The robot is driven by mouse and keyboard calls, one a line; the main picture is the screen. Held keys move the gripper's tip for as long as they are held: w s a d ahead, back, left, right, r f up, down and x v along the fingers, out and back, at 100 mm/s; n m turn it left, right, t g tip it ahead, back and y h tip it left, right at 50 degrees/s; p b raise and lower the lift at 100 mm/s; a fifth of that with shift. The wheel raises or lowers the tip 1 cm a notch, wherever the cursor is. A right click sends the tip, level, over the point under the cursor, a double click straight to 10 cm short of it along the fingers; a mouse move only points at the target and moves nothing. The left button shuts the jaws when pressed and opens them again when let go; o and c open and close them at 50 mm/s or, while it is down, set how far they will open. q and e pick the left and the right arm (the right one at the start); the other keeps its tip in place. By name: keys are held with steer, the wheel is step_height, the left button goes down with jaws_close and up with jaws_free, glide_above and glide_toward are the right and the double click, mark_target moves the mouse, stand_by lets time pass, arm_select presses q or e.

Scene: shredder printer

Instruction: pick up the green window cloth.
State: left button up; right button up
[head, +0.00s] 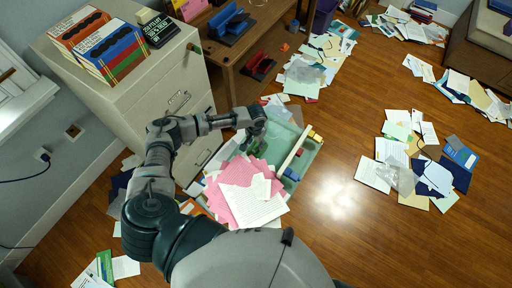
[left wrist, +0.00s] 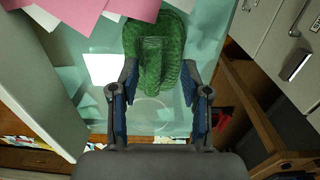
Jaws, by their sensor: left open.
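The green cloth (left wrist: 150,42), dark green and textured, lies bunched in a pale green open bin or drawer (left wrist: 72,50). In the head view the cloth (head: 264,146) is partly hidden by my left gripper (head: 249,138). In the left wrist view my left gripper (left wrist: 160,85) is open, its two blue-padded fingers on either side of the cloth's near end. Nothing is clasped. I cannot tell whether the fingers touch the cloth. My right gripper is not in view.
Pink and white papers (head: 245,195) are heaped in the near part of the bin. A cabinet with drawers (head: 150,85) stands left of it, and a wooden shelf (head: 238,75) behind. Papers litter the floor; open wood floor (head: 335,195) lies to the right.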

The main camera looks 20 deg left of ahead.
arm_select(q)
steer(key=shift+f, duration=0.6)
steer(key=shift+d+f, duration=0.15)
steer(key=shift+d, duration=0.55)
steer(key=shift+c, duration=1.2)
jaws_close()
steer(key=shift+a, duration=0.4)
steer(key=shift+r, duration=0.5)
steer(key=r, duration=0.2)
steer(key=shift+s+a+r, duration=0.15)
steer(key=shift+s+r, duration=0.05)
steer(key=shift+r, duration=0.2)
steer(key=s+a+r, duration=0.1)
steer(key=s+a, duration=0.9)
steer(key=a, duration=0.1)
steer(key=shift+s+a+r+p, duration=0.15)
steer(key=shift+r+p, duration=0.1)
steer(key=shift+p, duration=0.1)
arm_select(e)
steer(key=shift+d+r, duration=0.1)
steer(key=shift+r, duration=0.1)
